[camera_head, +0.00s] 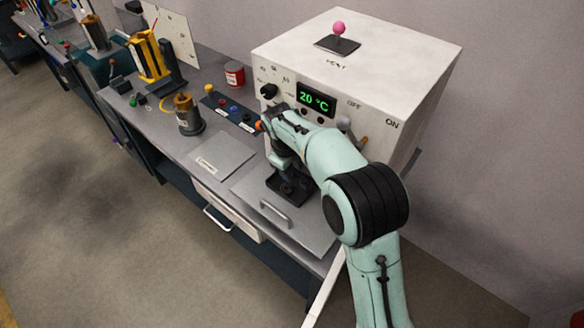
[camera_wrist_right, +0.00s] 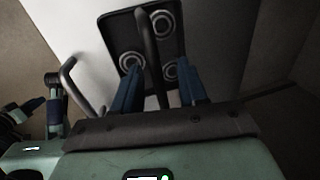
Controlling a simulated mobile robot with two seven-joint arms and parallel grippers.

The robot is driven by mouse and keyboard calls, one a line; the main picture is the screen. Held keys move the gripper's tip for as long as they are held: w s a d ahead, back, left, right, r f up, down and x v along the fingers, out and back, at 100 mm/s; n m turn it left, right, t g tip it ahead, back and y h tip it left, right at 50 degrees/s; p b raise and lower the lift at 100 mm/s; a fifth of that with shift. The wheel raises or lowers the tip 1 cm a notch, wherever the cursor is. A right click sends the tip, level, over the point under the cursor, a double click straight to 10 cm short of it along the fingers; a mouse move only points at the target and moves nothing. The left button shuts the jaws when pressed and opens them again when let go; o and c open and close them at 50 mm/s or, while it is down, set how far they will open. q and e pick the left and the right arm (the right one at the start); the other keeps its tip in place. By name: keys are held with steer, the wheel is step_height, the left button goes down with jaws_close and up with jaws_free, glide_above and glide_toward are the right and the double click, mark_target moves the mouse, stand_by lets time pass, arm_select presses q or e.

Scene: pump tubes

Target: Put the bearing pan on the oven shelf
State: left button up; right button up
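The bearing pan (camera_head: 289,188) is a small black tray in front of the oven (camera_head: 350,75), on the lowered grey door panel (camera_head: 285,222). In the right wrist view, the pan (camera_wrist_right: 132,42) shows three round metal bearings and a dark arched handle (camera_wrist_right: 150,50). My right gripper (camera_head: 284,168) is above the pan, partly hidden by its own wrist. In the right wrist view, its blue fingers (camera_wrist_right: 159,68) stand apart with the handle between them, with gaps visible on both sides. The oven shelf is hidden behind my arm. My left gripper is not in view.
The oven display reads 20 °C. The door handle (camera_head: 275,211) sticks up near the panel's front edge.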

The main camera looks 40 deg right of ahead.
steer(key=shift+r, duration=0.15)
step_height(320, 180, up, 12)
steer(key=a+p, duration=0.1)
steer(key=a, duration=0.1)
steer(key=shift+s+a+p, duration=0.15)
steer(key=shift+s+p, duration=0.15)
steer(key=shift+p, duration=0.05)
steer(key=shift+f, duration=0.2)
